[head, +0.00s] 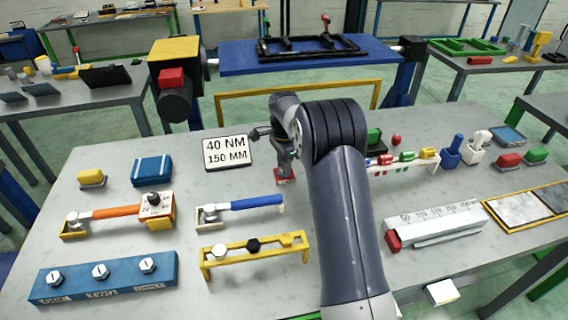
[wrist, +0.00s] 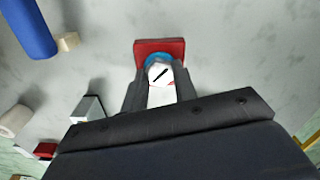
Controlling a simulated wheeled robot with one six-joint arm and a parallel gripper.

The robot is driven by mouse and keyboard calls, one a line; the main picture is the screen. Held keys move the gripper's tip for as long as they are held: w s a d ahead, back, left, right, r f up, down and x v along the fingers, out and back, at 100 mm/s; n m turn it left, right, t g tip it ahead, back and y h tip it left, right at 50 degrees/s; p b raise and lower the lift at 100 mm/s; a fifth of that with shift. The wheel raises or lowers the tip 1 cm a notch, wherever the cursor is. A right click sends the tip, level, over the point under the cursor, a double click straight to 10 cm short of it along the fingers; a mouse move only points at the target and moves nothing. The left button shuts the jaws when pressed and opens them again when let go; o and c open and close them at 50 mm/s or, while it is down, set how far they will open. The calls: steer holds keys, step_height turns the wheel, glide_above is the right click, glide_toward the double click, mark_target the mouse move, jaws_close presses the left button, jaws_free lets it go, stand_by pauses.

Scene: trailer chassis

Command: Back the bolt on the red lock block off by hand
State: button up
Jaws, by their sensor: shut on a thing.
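The red lock block (wrist: 174,46) lies on the grey bench top in the wrist view; a small part of it shows below my arm in the head view (head: 286,181). On it is a blue ring (wrist: 157,60) and the bolt's pale head (wrist: 160,74), which bears a black line slanting up to the right. My gripper (wrist: 157,88) points down with a finger on each side of the bolt head, shut on it. In the head view my gripper (head: 284,168) stands over the block, and the bolt is hidden there.
A sign reading 40 NM 150 MM (head: 228,151) stands left of my gripper. An orange-handled wrench (head: 115,212), a blue-handled wrench (head: 245,204) and a yellow rack (head: 255,250) lie nearer. Coloured parts (head: 405,157) stand to the right.

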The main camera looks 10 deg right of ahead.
steer(key=n, duration=0.4)
steer(key=shift+n+p, duration=0.3)
steer(key=n, duration=0.4)
steer(key=shift+s+n, duration=0.1)
steer(key=shift+n, duration=0.2)
steer(key=n, duration=0.4)
steer(key=shift+f+n+p, duration=0.15)
steer(key=shift+n+p, duration=0.15)
steer(key=shift+o, duration=0.2)
steer(key=n, duration=0.4)
steer(key=shift+s+f, duration=0.1)
steer(key=n, duration=0.9)
steer(key=shift+n, duration=0.3)
steer(key=shift+c, duration=0.2)
steer(key=n, duration=0.4)
steer(key=shift+n, duration=2.8)
